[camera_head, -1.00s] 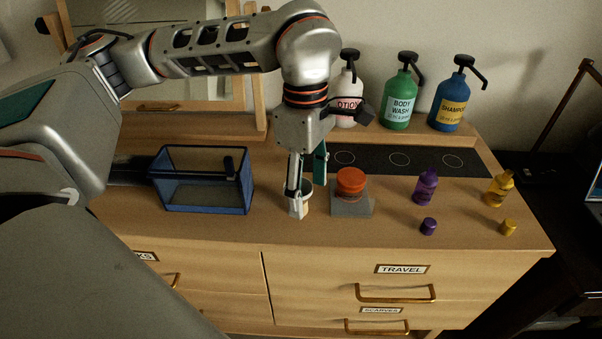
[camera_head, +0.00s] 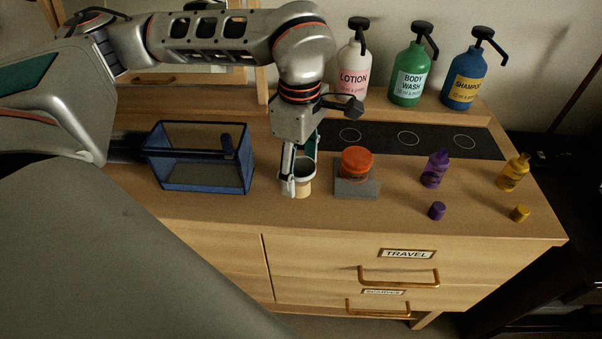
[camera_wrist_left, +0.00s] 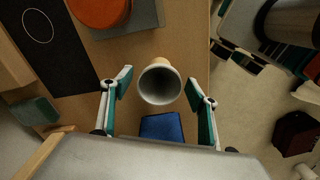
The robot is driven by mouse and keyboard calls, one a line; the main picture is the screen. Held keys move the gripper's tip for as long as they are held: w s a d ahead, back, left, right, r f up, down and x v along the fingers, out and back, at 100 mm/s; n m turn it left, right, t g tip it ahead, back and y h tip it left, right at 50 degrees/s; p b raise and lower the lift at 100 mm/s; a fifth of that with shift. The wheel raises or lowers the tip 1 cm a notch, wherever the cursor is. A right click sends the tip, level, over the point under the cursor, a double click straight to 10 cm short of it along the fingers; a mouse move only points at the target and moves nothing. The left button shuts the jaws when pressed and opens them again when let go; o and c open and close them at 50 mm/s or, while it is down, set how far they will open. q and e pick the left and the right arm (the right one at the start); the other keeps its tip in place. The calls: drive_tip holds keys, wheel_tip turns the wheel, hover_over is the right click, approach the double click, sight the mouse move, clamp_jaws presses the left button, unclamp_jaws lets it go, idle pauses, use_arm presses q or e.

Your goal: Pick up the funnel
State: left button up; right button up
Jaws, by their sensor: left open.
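The funnel (camera_head: 306,170) stands on the dresser top, its pale wide rim up over a tan lower part. In the left wrist view the funnel (camera_wrist_left: 160,84) shows its grey hollow mouth. My left gripper (camera_head: 299,172) points down at it, open, partly hiding its left side. In the wrist view my left gripper (camera_wrist_left: 159,84) has one finger on each side of the funnel, with a visible gap on both sides. My right gripper is not in view.
An orange-lidded jar (camera_head: 356,162) on a grey block stands close right of the funnel. A blue-edged mesh case (camera_head: 200,188) lies to the left. Purple (camera_head: 434,170) and yellow (camera_head: 513,173) bottles stand farther right. Pump bottles (camera_head: 409,78) line the back.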

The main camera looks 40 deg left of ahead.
sight(300, 172)
use_arm(q)
drive_tip(key=shift+f, duration=0.35)
drive_tip(key=c, duration=0.9)
drive_tip(key=shift+o, duration=0.2)
drive_tip(key=shift+r, duration=0.5)
wheel_tip(300, 172, up, 19)
drive_tip(key=p, duration=0.3)
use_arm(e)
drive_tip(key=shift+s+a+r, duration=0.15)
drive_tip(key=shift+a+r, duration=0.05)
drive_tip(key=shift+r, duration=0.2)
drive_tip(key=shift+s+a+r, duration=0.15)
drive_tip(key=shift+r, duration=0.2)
